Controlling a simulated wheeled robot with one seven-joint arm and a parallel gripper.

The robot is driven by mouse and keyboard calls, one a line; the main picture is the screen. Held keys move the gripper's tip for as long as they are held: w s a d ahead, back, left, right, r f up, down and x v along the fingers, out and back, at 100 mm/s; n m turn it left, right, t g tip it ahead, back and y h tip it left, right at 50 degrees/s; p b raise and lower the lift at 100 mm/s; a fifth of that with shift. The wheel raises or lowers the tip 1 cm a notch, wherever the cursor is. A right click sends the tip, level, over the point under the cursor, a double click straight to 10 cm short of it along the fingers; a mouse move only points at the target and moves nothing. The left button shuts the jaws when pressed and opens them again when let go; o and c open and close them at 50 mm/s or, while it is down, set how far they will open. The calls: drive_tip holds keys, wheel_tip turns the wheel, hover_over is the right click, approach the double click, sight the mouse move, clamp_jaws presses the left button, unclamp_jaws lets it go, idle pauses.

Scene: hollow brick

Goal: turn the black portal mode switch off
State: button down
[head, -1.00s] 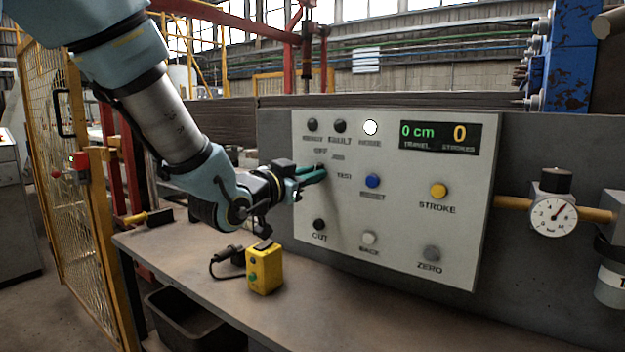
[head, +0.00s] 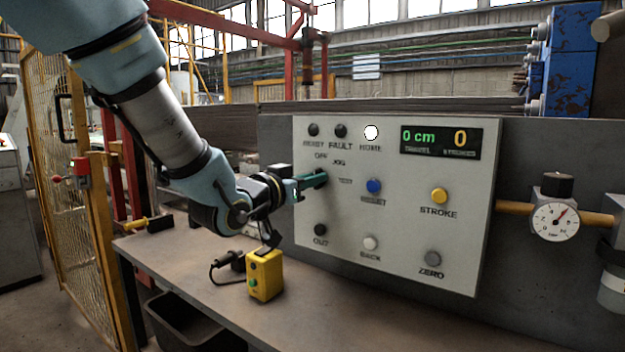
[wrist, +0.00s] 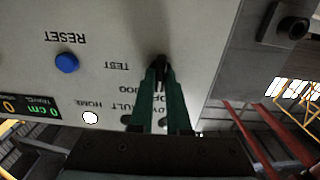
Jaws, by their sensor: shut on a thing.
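The black portal mode switch (wrist: 160,61) is on the grey control panel, with the labels OFF, JOG and TEST around it. My gripper (head: 323,178) reaches the panel from the left in the head view. Its green fingers (wrist: 160,78) are shut on the switch, one on each side of the knob, in the wrist view. In the head view the fingers hide most of the switch. Which label the switch points at cannot be told.
The panel (head: 335,260) also carries a blue RESET button (head: 374,186), a yellow STROKE button (head: 439,195), a lit HOME lamp (head: 371,132) and a display (head: 440,138). A yellow pendant box (head: 265,275) stands on the bench (head: 340,310) below my gripper.

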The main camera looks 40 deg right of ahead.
drive_tip(key=c, duration=0.9)
unclamp_jaws()
drive_tip(key=shift+a, duration=0.15)
drive_tip(key=b+v, duration=0.2)
drive_tip(key=v, duration=0.8)
drive_tip(key=shift+s+a, duration=0.1)
drive_tip(key=shift+a, duration=0.15)
drive_tip(key=w+a+f+n+t+y+p, duration=0.1)
drive_tip(key=w+a+f+n+y, duration=0.3)
drive_tip(key=a, duration=0.3)
drive_tip(key=w+a+f+n+t+y+p, duration=0.1)
drive_tip(key=w+a+f+t+y, duration=0.1)
drive_tip(key=w+a+f+y, duration=0.35)
drive_tip(key=w+a+f+n+t+y+p, duration=0.1)
drive_tip(key=w+a+f+n+y+p, duration=0.15)
drive_tip(key=w+a, duration=0.45)
drive_tip(key=s+a+f+n+g+y, duration=0.1)
drive_tip(key=s+a+n+g, duration=0.1)
drive_tip(key=a, duration=0.4)
drive_tip(key=s+a+f+n+g+y+p, duration=0.1)
drive_tip(key=s+a+f+n+g+y, duration=0.1)
drive_tip(key=s+a, duration=0.2)
drive_tip(key=s+a+f+n+g+y, duration=0.2)
drive_tip(key=s+a+g, duration=0.1)
drive_tip(key=a, duration=0.6)
drive_tip(key=shift+s+a+f+p, duration=0.1)
drive_tip(key=shift+s+a+p, duration=0.1)
drive_tip(key=shift+s+p, duration=0.15)
